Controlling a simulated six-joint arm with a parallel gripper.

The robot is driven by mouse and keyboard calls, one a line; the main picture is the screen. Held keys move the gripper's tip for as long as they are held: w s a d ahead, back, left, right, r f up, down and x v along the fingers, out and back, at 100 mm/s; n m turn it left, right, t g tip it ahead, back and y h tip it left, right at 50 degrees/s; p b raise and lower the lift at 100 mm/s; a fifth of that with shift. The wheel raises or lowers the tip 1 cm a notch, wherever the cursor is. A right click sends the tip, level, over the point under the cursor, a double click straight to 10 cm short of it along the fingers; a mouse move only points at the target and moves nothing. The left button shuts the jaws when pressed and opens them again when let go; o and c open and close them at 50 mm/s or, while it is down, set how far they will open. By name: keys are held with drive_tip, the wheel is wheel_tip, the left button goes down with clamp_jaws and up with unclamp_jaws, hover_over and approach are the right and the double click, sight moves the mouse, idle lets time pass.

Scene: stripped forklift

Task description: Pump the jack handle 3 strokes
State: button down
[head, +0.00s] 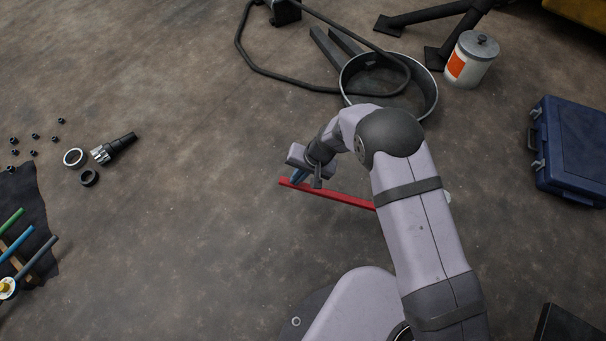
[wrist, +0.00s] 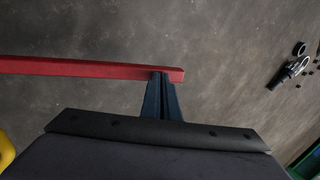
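The red jack handle (head: 335,194) is a long bar angled slightly over the floor in the head view. Its right end goes behind my arm, and the jack body is hidden there. In the wrist view the handle (wrist: 80,67) runs in from the left edge and ends just right of my fingers. My gripper (head: 296,178) is at the handle's free end. In the wrist view its dark blue fingers (wrist: 161,78) are together, with their tips at the bar's near edge. They lie side by side along the bar, not around it. Whether they touch it is unclear.
A round metal pan (head: 428,107) and a white canister (head: 470,68) stand at the back. A blue case (head: 570,150) is at right. Small parts (head: 112,149) and a dark mat with tools (head: 30,205) lie at left. Floor between is clear.

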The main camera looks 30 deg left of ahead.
drive_tip(key=b+x, duration=0.3)
drive_tip(key=x, duration=0.3)
drive_tip(key=shift+d+f, duration=0.25)
drive_tip(key=shift+f, duration=0.3)
drive_tip(key=shift+w, duration=0.1)
wheel_tip(320, 180, up, 14)
drive_tip(key=p, duration=0.7)
drive_tip(key=shift+p, duration=0.35)
